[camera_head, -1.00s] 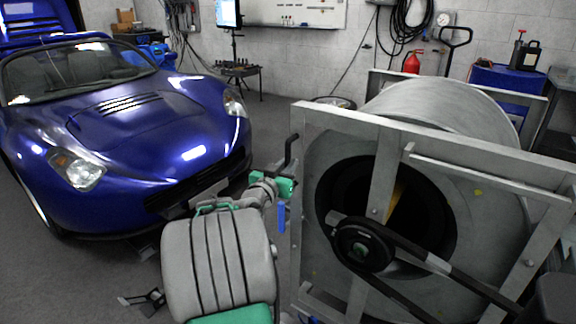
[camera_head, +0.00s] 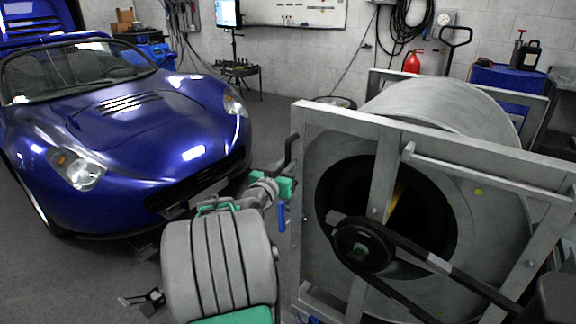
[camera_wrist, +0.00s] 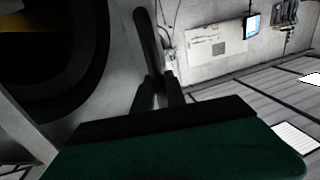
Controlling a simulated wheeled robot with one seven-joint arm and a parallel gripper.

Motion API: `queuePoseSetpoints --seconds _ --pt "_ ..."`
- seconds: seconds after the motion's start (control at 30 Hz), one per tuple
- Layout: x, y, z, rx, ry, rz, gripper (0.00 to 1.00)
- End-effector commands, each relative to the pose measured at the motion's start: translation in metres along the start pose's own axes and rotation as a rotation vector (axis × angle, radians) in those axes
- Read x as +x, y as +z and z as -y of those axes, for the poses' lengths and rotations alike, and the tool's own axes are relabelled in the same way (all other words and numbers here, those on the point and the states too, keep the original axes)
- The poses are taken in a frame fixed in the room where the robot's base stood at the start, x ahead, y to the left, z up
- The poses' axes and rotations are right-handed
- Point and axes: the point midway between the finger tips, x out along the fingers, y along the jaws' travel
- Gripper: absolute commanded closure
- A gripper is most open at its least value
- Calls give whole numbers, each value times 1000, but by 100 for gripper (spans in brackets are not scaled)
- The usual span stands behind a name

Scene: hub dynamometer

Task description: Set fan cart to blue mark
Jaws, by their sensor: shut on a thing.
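The fan cart (camera_head: 470,160), a large grey drum in a square metal frame, stands at the right of the head view. A dark bent handle (camera_head: 290,148) sticks up at its left front edge. My gripper (camera_head: 288,168) is at this handle. In the wrist view my gripper (camera_wrist: 158,88) has its dark fingers shut around the lower part of the handle (camera_wrist: 146,42). A short blue strip (camera_head: 281,217) shows just below my gripper, beside the frame; I cannot tell whether it is the blue mark.
A blue sports car (camera_head: 120,130) stands close at the left of my arm. A blue tool cart (camera_head: 507,80) and a red extinguisher (camera_head: 412,62) stand behind the fan cart. Open floor (camera_head: 275,110) lies between car and fan cart.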

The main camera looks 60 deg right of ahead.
Motion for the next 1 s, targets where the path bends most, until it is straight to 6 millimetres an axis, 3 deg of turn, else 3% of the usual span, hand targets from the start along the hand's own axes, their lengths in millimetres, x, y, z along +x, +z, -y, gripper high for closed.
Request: queuePoseSetpoints --seconds 0.2,0.43,0.47,0.7,1.0 --pt "-3 3 -24 -5 16 2 100" --pt "-2 3 -27 -7 23 6 100" --pt "-2 3 -27 -7 23 6 83" --pt "-4 2 -19 -5 7 3 63" --pt "-4 0 -15 -1 -1 1 62"
